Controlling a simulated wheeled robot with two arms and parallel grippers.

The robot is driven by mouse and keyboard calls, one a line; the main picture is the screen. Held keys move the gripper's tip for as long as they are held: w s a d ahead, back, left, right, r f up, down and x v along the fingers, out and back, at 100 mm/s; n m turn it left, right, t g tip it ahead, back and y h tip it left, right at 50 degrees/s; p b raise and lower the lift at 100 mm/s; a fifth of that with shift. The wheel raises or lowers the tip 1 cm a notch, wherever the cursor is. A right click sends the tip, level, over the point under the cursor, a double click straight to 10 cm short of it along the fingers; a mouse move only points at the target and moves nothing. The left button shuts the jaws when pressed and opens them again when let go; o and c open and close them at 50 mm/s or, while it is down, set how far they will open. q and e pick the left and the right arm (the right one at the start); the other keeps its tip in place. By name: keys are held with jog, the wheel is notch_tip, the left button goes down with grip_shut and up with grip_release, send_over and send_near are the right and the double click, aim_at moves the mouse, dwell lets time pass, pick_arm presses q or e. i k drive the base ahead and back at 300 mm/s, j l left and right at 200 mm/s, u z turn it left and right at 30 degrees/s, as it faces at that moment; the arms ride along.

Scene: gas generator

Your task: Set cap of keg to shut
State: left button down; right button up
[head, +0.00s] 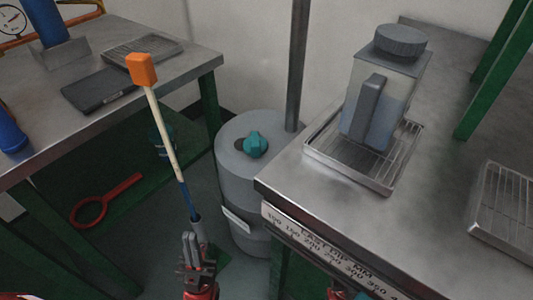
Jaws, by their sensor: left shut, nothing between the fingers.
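The keg (232,185) is a grey cylinder standing on the floor between the two tables. Its teal cap (256,144) sits on the top, with a dark round spot (240,146) just left of it. I cannot tell whether that spot is an opening. My left gripper (190,243) is at the bottom centre, in front of and left of the keg's lower part. My right gripper's fingers do not show; only a small red part appears at the bottom edge, under the right table.
A pale rod with an orange tip (142,69) rises just beyond my left gripper. The right table (440,140) overlaps the keg's right side and bears a jug (385,95) on a tray. A red ring-handled tool (90,211) lies low at left. A post (298,65) stands behind the keg.

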aim_at(255, 145)
jog(key=k+l+z, duration=0.2)
jog(key=z, duration=0.15)
jog(key=k+j+z, duration=0.2)
jog(key=k+z, duration=0.5)
jog(key=k+j, duration=0.05)
jog(key=k, duration=0.05)
